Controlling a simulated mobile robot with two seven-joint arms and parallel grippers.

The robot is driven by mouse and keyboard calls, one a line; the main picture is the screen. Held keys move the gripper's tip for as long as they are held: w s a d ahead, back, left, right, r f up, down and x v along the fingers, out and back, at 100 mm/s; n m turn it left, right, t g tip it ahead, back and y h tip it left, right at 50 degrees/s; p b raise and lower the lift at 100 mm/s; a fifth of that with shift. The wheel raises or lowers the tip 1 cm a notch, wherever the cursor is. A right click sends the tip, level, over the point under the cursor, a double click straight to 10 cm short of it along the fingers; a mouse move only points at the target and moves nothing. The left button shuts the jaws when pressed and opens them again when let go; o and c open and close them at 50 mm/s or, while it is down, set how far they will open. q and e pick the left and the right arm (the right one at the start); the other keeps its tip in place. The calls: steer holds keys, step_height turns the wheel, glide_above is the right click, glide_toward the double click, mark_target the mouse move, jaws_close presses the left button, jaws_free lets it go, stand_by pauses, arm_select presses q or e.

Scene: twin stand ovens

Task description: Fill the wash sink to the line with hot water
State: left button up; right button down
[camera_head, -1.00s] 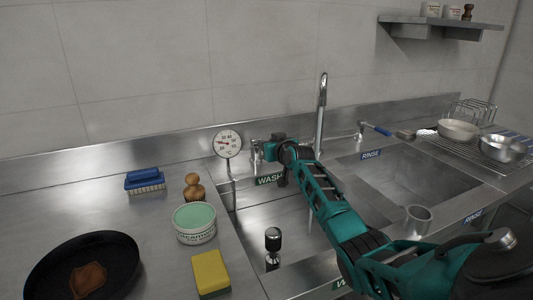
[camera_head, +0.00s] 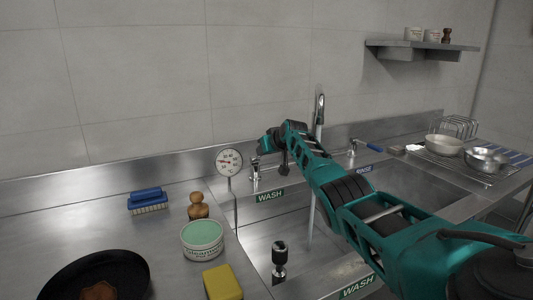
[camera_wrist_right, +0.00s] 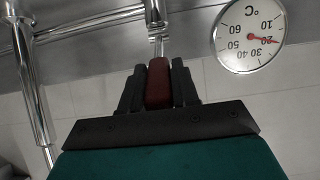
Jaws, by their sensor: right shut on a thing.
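The wash sink (camera_head: 258,232) has a green WASH label (camera_head: 270,196) on its back rim. A black-knobbed post (camera_head: 280,252) stands in it. The steel spout (camera_head: 320,106) rises behind. A thin pale vertical streak (camera_head: 311,222) drops into the sink beyond my arm and looks like running water. I cannot make out a fill line or water level. My right gripper (camera_head: 267,143) is at the tap behind the sink. In the right wrist view, its fingers (camera_wrist_right: 158,84) are shut on a red tap handle (camera_wrist_right: 158,80). A dial thermometer (camera_head: 229,162) points near 20 in the wrist view (camera_wrist_right: 249,36).
A blue brush (camera_head: 148,201), wooden-knobbed brush (camera_head: 198,206), green-topped tub (camera_head: 202,240), yellow sponge (camera_head: 222,283) and black pan (camera_head: 95,277) sit on the left counter. The rinse sink (camera_head: 410,180) is partly behind my arm. Pans and a rack (camera_head: 460,128) stand at right.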

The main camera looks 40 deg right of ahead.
steer(key=shift+w+r+g, duration=0.15)
steer(key=shift+r+g, duration=0.05)
steer(key=shift+g, duration=0.1)
stand_by(0.4)
steer(key=c, duration=0.9)
jaws_free()
steer(key=shift+r, duration=0.1)
steer(key=shift+s+r+p, duration=0.45)
steer(key=shift+s+p, duration=0.15)
steer(key=shift+s, duration=0.05)
steer(key=shift+s+a+r, duration=0.25)
steer(key=shift+s+r, duration=0.1)
steer(key=shift+s, duration=0.15)
steer(key=shift+v, duration=4.95)
